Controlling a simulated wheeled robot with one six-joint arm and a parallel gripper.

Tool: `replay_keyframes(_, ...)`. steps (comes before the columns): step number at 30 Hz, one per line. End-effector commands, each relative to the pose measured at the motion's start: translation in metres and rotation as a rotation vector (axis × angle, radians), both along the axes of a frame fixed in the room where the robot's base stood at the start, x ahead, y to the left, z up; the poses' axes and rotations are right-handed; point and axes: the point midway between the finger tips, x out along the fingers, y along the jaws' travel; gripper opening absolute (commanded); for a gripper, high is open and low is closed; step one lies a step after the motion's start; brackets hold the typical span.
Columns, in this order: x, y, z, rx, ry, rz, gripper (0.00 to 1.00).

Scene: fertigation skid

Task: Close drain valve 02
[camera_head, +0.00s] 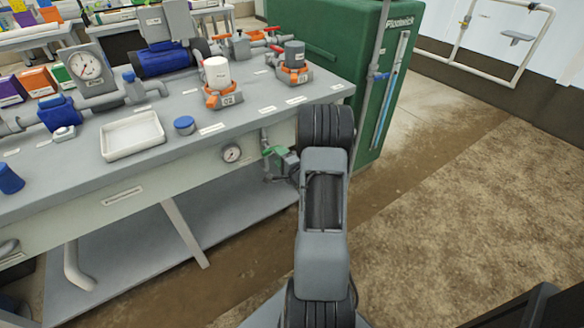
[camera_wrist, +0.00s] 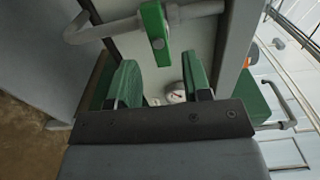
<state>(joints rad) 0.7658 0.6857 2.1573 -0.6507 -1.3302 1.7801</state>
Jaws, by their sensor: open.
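A valve with a green lever handle sits on a grey pipe at the bench's front face, near its right end. In the wrist view, the green handle (camera_wrist: 154,32) lies just ahead of my gripper (camera_wrist: 160,64), and the grey pipe (camera_wrist: 105,28) runs beside it. The handle looks crosswise to the pipe in that view. My gripper is open, with its two green-padded fingers apart and nothing between them. In the head view, my gripper (camera_head: 279,160) is close to the valve and partly covers it. I cannot read a number on this valve.
The bench (camera_head: 120,190) carries a white tray (camera_head: 133,137), a blue cap (camera_head: 184,125) and orange-based units, one (camera_head: 222,97) marked 02. A gauge (camera_head: 231,153) is on its front face. A green cabinet (camera_head: 375,110) stands behind my arm. The floor at right is clear.

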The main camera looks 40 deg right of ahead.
Motion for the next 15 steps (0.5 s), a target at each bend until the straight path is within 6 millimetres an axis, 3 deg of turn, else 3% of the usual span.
replay_keyframes(6, -0.045, 0.005, 0.001, 0.002, 0.001, -0.003, 0.45)
replay_keyframes(15, -0.081, 0.011, 0.001, 0.001, 0.000, -0.001, 0.45)
